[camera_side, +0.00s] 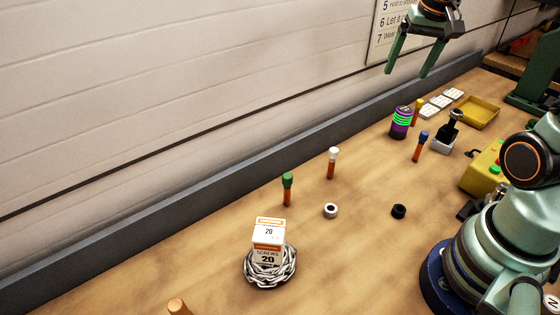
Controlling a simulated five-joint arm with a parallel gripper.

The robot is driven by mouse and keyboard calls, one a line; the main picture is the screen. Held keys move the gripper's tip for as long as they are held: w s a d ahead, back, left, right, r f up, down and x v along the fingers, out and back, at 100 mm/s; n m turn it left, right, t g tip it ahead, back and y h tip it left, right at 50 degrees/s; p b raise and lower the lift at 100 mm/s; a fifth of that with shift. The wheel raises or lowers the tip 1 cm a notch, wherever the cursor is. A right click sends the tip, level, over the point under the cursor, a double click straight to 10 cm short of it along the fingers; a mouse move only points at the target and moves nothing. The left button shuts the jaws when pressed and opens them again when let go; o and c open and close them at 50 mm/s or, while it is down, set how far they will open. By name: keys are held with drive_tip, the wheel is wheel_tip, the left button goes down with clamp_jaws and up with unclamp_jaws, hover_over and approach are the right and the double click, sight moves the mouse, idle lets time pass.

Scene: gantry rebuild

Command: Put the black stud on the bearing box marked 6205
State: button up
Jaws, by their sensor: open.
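My gripper (406,74) is open and empty, high at the top right, with its two green fingers apart above the bench. A short black round piece (398,211) lies on the wood right of the middle; I cannot tell whether it is the black stud. No marking 6205 is readable. A white and orange box (268,242) reads "SCREWS 20" and stands within a coiled metal chain (270,270). Small white flat pieces (441,102) lie in a row at the back right; their markings are too small to read.
Orange pegs with green (287,188), white (333,162) and blue (422,146) tops stand on the bench.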

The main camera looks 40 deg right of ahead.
drive_tip(key=s+a+n+t+y, duration=0.1)
drive_tip(key=s+a+n+t, duration=0.2)
drive_tip(key=a+n, duration=0.5)
drive_tip(key=s+a, duration=0.1)
drive_tip(key=a, duration=0.7)
drive_tip(key=shift+f, duration=0.15)
